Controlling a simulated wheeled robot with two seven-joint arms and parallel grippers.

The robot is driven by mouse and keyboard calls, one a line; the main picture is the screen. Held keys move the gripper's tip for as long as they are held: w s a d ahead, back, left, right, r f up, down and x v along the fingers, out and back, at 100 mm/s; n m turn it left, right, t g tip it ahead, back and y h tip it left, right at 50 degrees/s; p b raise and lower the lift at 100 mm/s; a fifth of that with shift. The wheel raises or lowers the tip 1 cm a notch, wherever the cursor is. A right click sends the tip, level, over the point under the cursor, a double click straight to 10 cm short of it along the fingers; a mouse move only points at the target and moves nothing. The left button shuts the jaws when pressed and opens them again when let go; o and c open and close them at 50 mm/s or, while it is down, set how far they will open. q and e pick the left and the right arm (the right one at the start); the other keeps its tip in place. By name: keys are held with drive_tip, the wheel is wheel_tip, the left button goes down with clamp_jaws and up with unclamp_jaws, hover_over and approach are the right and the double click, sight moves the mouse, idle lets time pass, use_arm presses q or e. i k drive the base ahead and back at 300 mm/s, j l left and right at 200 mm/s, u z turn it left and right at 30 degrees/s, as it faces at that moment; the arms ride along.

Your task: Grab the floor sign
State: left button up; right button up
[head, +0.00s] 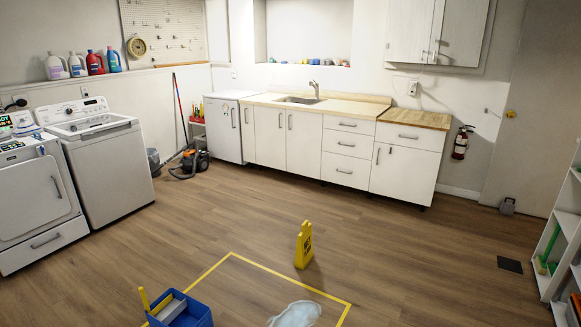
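The yellow floor sign (304,245) stands upright on the wooden floor near the middle of the head view. It has dark markings on its face and stands just beyond the far edge of a yellow tape outline (290,278). Nothing touches the sign. Neither of my grippers shows in the head view.
A blue bucket (196,312) with a yellow handle stands at the bottom left of the tape outline. A pale puddle or cloth (296,314) lies inside the outline. White cabinets (300,142) line the back, and a shelf (562,250) stands at right. Floor around the sign is clear.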

sight(304, 252)
drive_tip(key=i+l+z, duration=0.15)
drive_tip(key=i+z, duration=0.35)
drive_tip(key=i, duration=0.4)
drive_tip(key=i+j+z, duration=0.15)
drive_tip(key=i+z, duration=0.35)
drive_tip(key=i, duration=0.35)
drive_tip(key=i+u, duration=0.25)
drive_tip(key=i, duration=0.35)
drive_tip(key=i+u, duration=0.2)
drive_tip(key=i, duration=0.4)
drive_tip(key=i+l+u, duration=0.25)
drive_tip(key=i, duration=0.3)
